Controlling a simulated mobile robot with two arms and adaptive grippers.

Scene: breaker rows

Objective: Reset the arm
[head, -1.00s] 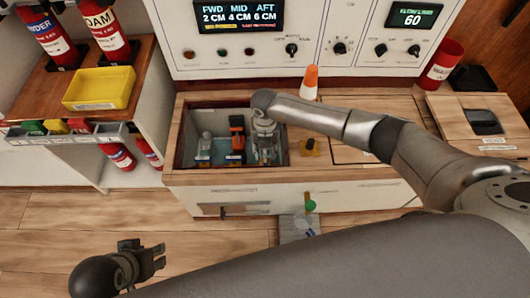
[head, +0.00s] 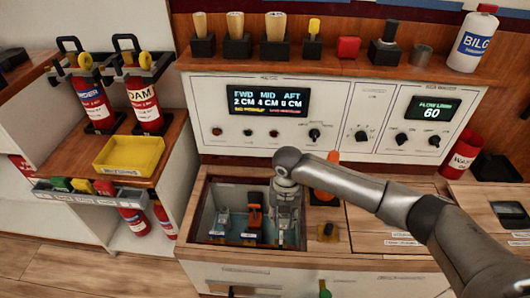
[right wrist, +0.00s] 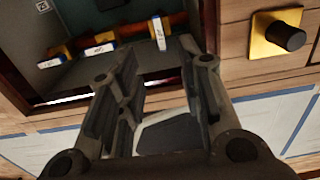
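My right arm (head: 415,212) comes in from the right and reaches across the counter. My right gripper (head: 286,232) points down at the right end of the open recess (head: 195,222) in the counter. In the right wrist view its two fingers (right wrist: 160,85) stand apart with no object between them. Inside the recess are a blue-and-white handle unit (head: 223,228) and an orange-topped one (head: 253,215). In the right wrist view several white-labelled, yellow-edged pieces (right wrist: 100,49) sit beyond the fingers. My left gripper is outside the views now.
A panel (head: 330,125) with displays and knobs stands behind the counter. A black knob on a yellow plate (head: 327,231) is right of the recess. An orange cone (head: 328,178) stands behind my right arm. A yellow tray (head: 130,156) and fire extinguishers (head: 144,103) are at left.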

